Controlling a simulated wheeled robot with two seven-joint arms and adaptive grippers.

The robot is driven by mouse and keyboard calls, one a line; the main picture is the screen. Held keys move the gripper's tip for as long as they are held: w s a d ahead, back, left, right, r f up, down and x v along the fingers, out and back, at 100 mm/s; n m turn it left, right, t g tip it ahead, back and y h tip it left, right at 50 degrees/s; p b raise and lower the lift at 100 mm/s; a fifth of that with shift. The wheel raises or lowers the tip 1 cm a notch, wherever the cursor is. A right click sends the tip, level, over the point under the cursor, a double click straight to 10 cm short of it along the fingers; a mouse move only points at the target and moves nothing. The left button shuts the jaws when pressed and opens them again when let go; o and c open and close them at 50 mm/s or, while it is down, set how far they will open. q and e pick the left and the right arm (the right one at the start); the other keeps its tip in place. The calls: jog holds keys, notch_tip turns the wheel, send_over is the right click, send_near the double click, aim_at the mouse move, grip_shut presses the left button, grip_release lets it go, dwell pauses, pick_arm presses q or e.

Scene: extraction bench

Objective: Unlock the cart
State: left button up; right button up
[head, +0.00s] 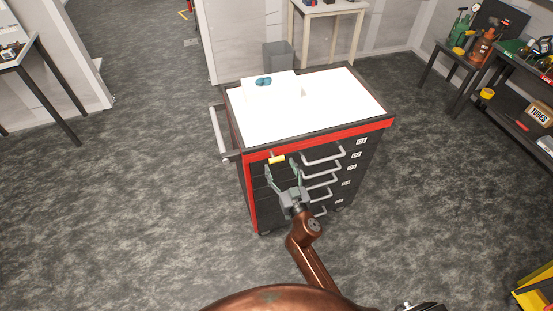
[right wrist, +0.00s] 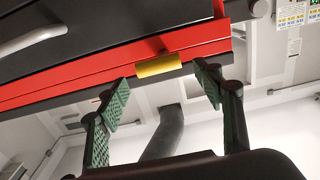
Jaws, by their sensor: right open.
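The cart (head: 256,196) is a dark drawer cabinet with red trim and a white top. A small yellow latch piece (head: 277,158) sticks out at the upper left of its drawer front. In the right wrist view the yellow piece (right wrist: 158,66) is a short cylinder on the red edge. My right gripper (head: 282,173) is open just in front of the drawers, a little below the yellow piece. In the right wrist view the green-padded fingers (right wrist: 160,88) stand apart on either side of it, with nothing visibly held. My left gripper is not in view.
Several grey drawer handles (head: 322,154) project beside my right gripper, and a side push bar (head: 219,131) is at the cart's left. A white box (head: 270,90) with a teal item lies on top. A grey bin (head: 278,55) stands behind. The floor around is clear.

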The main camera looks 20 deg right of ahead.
aim_at(277, 161)
jog(key=w, duration=0.5)
jog(key=shift+f, duration=0.1)
jog(key=shift+a, duration=0.1)
jog(key=c, duration=1.2)
